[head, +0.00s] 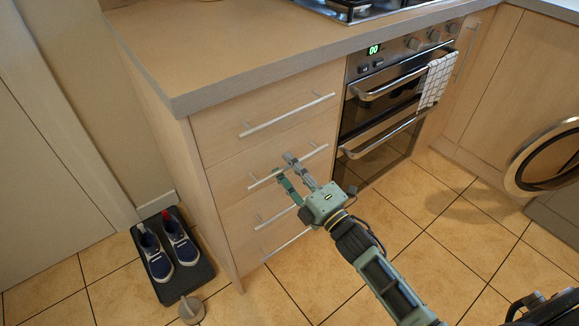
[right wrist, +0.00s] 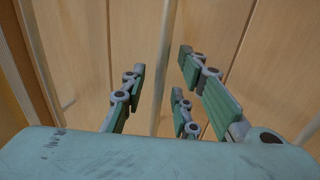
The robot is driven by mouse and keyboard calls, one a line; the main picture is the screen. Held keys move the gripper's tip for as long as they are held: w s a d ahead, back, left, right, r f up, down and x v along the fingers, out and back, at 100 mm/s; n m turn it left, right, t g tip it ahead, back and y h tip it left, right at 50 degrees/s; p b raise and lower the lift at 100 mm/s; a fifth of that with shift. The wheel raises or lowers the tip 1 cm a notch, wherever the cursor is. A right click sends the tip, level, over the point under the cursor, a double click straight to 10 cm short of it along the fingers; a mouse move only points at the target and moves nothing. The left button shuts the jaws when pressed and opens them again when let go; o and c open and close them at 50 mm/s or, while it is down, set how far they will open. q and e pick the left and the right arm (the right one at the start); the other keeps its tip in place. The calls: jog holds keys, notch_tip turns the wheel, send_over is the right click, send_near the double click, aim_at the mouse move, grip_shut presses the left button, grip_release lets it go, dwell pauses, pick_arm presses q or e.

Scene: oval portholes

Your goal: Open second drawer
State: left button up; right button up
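The wooden drawer stack stands left of the oven, with a bar handle on each front. The second drawer (head: 230,181) is closed, flush with the fronts around it. Its silver bar handle (head: 311,153) is partly hidden by my right gripper (head: 284,166). In the right wrist view the green fingers of that gripper (right wrist: 162,60) are spread, with a bar handle (right wrist: 166,45) running between them. The fingers look apart from the bar; contact cannot be made out. My left gripper is not in view.
The top drawer's handle (head: 290,115) is above, and the third drawer's handle (head: 275,216) is below. The oven (head: 383,115) with a checked towel (head: 436,80) is on the right. Shoes on a dark mat (head: 170,291) and a doorstop (head: 191,309) are at left.

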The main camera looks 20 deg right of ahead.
jog(key=shift+w+a, duration=0.15)
jog(key=shift+w, duration=0.2)
grip_shut()
dwell(0.4)
